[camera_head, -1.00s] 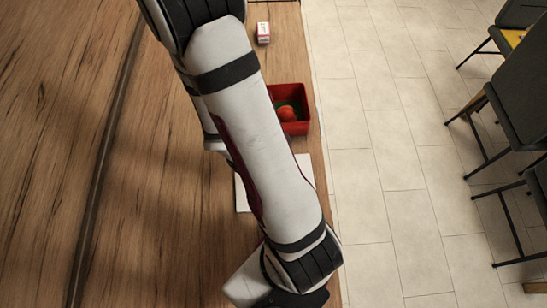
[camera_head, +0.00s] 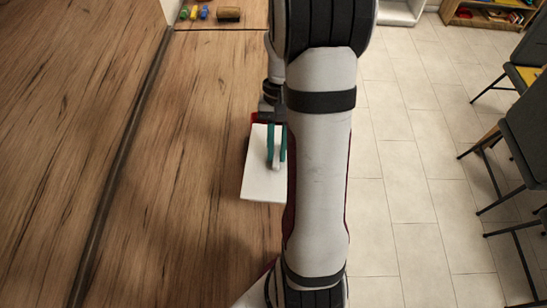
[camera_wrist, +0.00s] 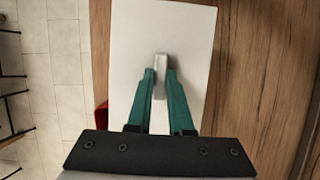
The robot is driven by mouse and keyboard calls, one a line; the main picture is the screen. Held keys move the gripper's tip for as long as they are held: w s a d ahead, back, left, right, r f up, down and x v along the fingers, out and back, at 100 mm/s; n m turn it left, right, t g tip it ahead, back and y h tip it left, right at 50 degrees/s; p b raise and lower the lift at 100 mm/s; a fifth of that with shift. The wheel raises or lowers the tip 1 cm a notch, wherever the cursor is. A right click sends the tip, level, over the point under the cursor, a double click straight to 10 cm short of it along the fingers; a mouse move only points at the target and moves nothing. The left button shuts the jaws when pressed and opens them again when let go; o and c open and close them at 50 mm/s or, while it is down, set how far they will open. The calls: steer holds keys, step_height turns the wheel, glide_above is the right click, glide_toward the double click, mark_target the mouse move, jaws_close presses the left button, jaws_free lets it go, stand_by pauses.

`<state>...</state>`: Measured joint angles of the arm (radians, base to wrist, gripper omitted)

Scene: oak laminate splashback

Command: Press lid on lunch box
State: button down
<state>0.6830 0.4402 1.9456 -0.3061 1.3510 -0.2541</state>
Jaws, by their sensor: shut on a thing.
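A flat white rectangular lid (camera_head: 262,182) shows left of my arm in the head view, and it fills the upper middle of the wrist view (camera_wrist: 190,30). A light grey upright handle (camera_wrist: 160,75) stands on it. My gripper (camera_wrist: 160,80), with teal fingers, is shut on this handle; it also shows in the head view (camera_head: 276,150). A red box, seemingly the lunch box (camera_wrist: 101,116), shows only as a strip at the lid's left edge in the wrist view. The rest is hidden. I cannot tell whether the lid touches it.
The wooden counter (camera_head: 190,170) is clear to the left of the lid. Small coloured items (camera_head: 193,13) and a brown block (camera_head: 229,14) lie at its far end. Dark chairs (camera_head: 520,125) stand on the tiled floor at right. My arm hides the counter's right side.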

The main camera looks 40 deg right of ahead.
steer(key=w+d+m+t, duration=0.1)
steer(key=m, duration=0.2)
steer(key=w+d+r+m+t, duration=0.1)
steer(key=d+m, duration=0.1)
steer(key=m, duration=0.1)
steer(key=w+d+m+t+y, duration=0.1)
steer(key=d+m, duration=0.1)
steer(key=m, duration=0.1)
steer(key=shift+w+r+t, duration=0.25)
steer(key=shift+w+t, duration=0.05)
steer(key=shift+w, duration=0.05)
steer(key=w+d+r+m+t+h, duration=0.1)
steer(key=w+d+r+m+t, duration=0.1)
steer(key=d+m, duration=0.45)
step_height(320, 180, down, 7)
steer(key=a+m, duration=0.1)
steer(key=shift+w+a+r, duration=0.2)
steer(key=shift+f, duration=0.6)
stand_by(1.0)
steer(key=shift+c, duration=1.3)
jaws_free()
